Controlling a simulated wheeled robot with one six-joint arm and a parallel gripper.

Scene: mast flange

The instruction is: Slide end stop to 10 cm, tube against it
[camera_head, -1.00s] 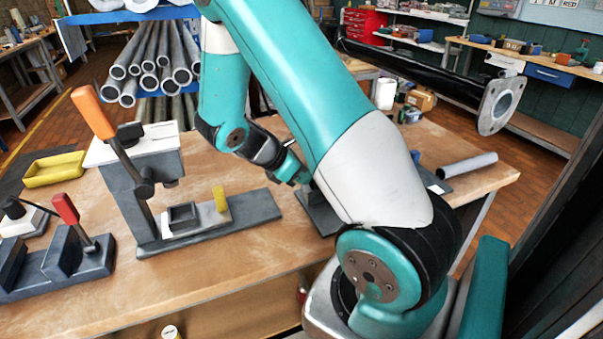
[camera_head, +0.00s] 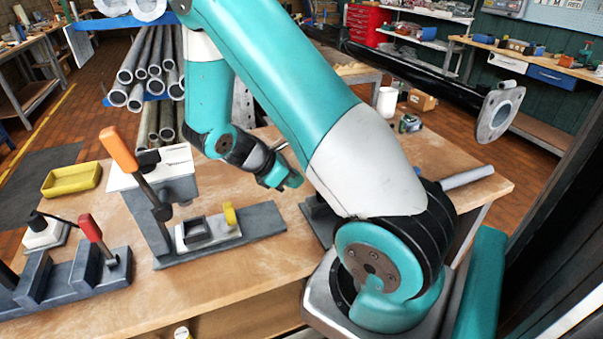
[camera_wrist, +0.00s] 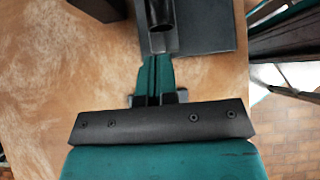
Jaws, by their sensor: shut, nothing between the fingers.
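My gripper (camera_head: 284,178) is shut and empty above the bench, behind my upper arm in the head view. Its teal fingers (camera_wrist: 155,78) are together in the wrist view and point at a dark cylindrical part (camera_wrist: 160,14) over a dark plate (camera_wrist: 212,28); I cannot tell if they touch it. A grey tube (camera_head: 467,177) lies at the bench's right edge, partly behind my arm. An orange-handled lever fixture (camera_head: 121,150) stands on a long grey base (camera_head: 262,219) carrying a dark block and an upright yellow piece (camera_head: 230,214). I cannot tell which part is the end stop.
A red-handled clamp (camera_head: 92,232) stands at the bench's left front. A yellow tray (camera_head: 72,180) lies behind it. A black mast with a grey flange (camera_head: 497,114) crosses the upper right. Bare wood (camera_head: 225,275) shows along the bench's front.

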